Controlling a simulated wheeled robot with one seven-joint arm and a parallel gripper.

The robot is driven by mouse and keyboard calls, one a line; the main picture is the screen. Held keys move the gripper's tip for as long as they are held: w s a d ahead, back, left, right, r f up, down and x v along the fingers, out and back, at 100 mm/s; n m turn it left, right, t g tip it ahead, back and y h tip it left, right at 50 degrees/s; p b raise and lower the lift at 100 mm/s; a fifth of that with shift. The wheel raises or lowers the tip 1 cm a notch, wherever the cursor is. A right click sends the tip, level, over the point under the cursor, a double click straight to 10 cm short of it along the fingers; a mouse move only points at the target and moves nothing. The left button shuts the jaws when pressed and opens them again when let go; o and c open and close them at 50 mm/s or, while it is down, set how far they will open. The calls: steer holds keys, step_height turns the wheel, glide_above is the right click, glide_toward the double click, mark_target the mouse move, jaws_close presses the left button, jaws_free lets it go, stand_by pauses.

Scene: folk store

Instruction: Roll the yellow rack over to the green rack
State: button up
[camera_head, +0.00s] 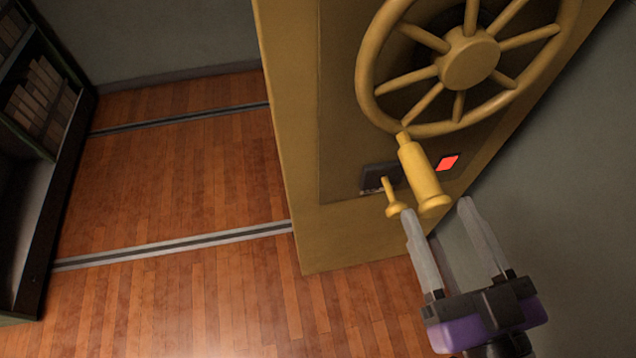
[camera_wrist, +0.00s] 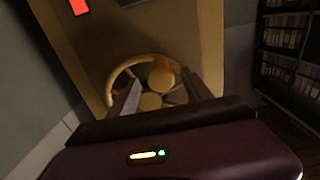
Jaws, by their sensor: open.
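The yellow rack (camera_head: 300,180) stands at the centre right of the head view, with a large spoked handwheel (camera_head: 470,57) on its end panel. A yellow crank handle (camera_head: 421,172) sticks out from the wheel's lower rim. My gripper (camera_head: 438,205) is open and empty, with its fingertips just below and around the handle's free end; I cannot tell if they touch it. In the wrist view the wheel (camera_wrist: 125,75) shows beyond and between the fingers. The green rack (camera_head: 30,250) stands at the far left of the head view, with boxes on its shelves.
Two metal floor rails (camera_head: 180,245) run between the racks across the bare wooden floor (camera_head: 180,185). A small lever (camera_head: 391,197) on a dark plate and a red light (camera_head: 447,163) are on the yellow panel below the wheel. A grey wall (camera_head: 580,200) is close on the right.

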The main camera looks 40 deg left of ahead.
mark_target(421, 177)
steer(key=p+x, duration=0.1)
steer(key=x, duration=0.2)
steer(key=p+x, duration=0.1)
steer(key=x, duration=0.1)
steer(key=shift+w+a+r, duration=0.15)
steer(key=shift+a+r, duration=0.05)
steer(key=shift+a, duration=0.1)
steer(key=shift+w+f, duration=0.1)
steer(key=shift+f, duration=0.05)
steer(key=shift+w+a, duration=0.3)
steer(key=shift+a, duration=0.25)
jaws_close()
